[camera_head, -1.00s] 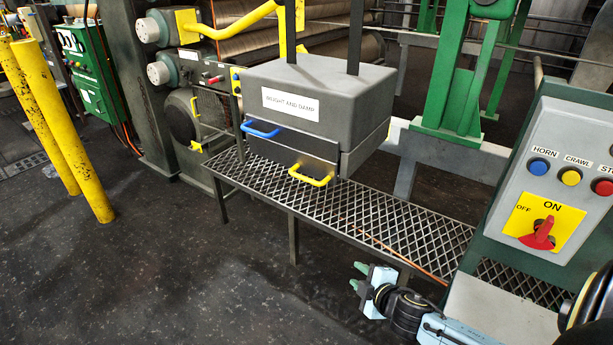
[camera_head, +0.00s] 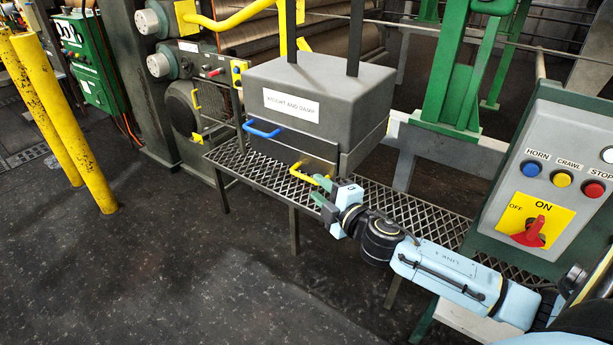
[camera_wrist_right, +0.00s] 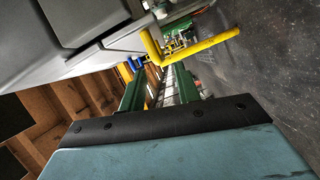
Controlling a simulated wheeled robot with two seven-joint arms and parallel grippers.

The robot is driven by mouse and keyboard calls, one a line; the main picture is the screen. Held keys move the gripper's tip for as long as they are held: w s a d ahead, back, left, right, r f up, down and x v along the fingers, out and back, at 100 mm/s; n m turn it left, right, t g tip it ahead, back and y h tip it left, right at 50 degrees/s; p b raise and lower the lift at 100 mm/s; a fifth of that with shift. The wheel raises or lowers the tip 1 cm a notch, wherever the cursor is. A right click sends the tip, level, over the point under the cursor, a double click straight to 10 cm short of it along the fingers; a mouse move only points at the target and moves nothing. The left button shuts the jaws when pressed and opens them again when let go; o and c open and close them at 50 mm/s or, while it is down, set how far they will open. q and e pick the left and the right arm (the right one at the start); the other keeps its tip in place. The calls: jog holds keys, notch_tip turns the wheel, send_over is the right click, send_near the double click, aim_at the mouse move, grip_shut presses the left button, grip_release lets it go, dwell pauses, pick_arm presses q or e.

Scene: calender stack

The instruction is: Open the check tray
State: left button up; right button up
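A grey box (camera_head: 318,92) labelled "WEIGHT AND DAMP" stands on a mesh bench. Its front has an upper drawer with a blue handle (camera_head: 262,130) and a lower drawer with a yellow handle (camera_head: 301,174). Both drawers look shut; neither is marked as the check tray. My right gripper (camera_head: 320,190) is open and empty, its green fingers at the right end of the yellow handle. In the right wrist view, the yellow handle (camera_wrist_right: 205,45) lies just beyond the fingertips (camera_wrist_right: 159,72); I cannot tell whether they touch. My left gripper is not in view.
The mesh bench (camera_head: 395,205) extends right, under my right arm. A control panel (camera_head: 565,165) with buttons and a red switch stands at the right. Yellow posts (camera_head: 65,120) stand at the left. The dark floor in front of the bench is clear.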

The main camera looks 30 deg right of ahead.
aim_at(306, 178)
jog(key=shift+w+f, duration=0.15)
jog(key=shift+w, duration=1.4)
jog(key=shift+w+f, duration=0.1)
jog(key=shift+w, duration=1.45)
jog(key=shift+c, duration=0.2)
grip_shut()
